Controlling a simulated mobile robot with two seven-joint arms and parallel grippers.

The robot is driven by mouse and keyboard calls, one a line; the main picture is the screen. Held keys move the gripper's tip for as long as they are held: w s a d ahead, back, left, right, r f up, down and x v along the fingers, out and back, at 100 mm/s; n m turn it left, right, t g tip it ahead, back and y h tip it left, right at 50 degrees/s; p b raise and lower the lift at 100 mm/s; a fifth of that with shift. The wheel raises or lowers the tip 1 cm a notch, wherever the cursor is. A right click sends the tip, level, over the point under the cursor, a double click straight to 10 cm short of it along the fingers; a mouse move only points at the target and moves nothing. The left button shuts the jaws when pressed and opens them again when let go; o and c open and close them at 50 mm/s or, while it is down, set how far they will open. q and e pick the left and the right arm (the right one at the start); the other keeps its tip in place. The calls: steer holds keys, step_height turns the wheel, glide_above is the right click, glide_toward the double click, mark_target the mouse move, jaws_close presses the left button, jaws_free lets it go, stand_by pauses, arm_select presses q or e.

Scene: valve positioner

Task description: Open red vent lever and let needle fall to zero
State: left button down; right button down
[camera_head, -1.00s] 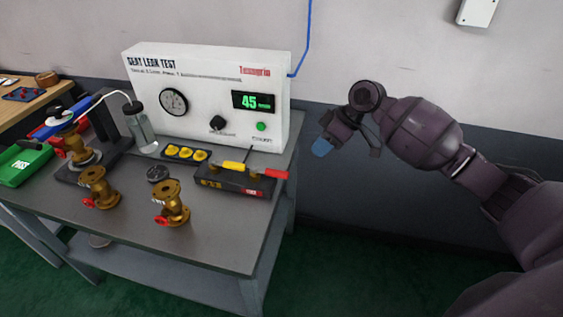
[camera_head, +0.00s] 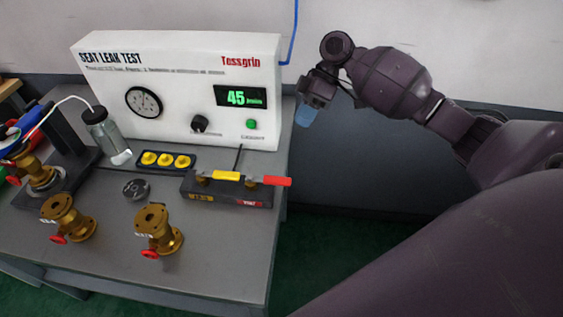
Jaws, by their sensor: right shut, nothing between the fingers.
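The red vent lever (camera_head: 265,181) lies level on a dark valve block (camera_head: 228,194) near the right edge of the bench. It points right, past the block's end, above a red label. A yellow lever (camera_head: 227,175) lies beside it on its left. The round gauge (camera_head: 144,102) is on the white seat leak test panel (camera_head: 185,75); its needle is too small to read. A green display (camera_head: 239,97) shows 45. My right gripper (camera_head: 304,117) has blue fingertips pointing down; it is shut and empty, above and right of the red lever, apart from it. My left gripper is not in view.
Two brass valves (camera_head: 160,236) with red handwheels stand at the bench (camera_head: 215,262) front. A third is clamped at left beside a clear bottle (camera_head: 105,133). A tray of yellow caps (camera_head: 151,160) sits before the panel. Space right of the bench is free.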

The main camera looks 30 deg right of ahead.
mark_target(268, 180)
steer(key=shift+s+a+f, duration=0.75)
steer(key=shift+a+f, duration=0.6)
steer(key=shift+a, duration=0.05)
steer(key=shift+s+a+f, duration=0.8)
steer(key=shift+a+f, duration=0.55)
steer(key=shift+s+a+f, duration=0.75)
steer(key=shift+a+f, duration=0.6)
steer(key=shift+a, duration=0.05)
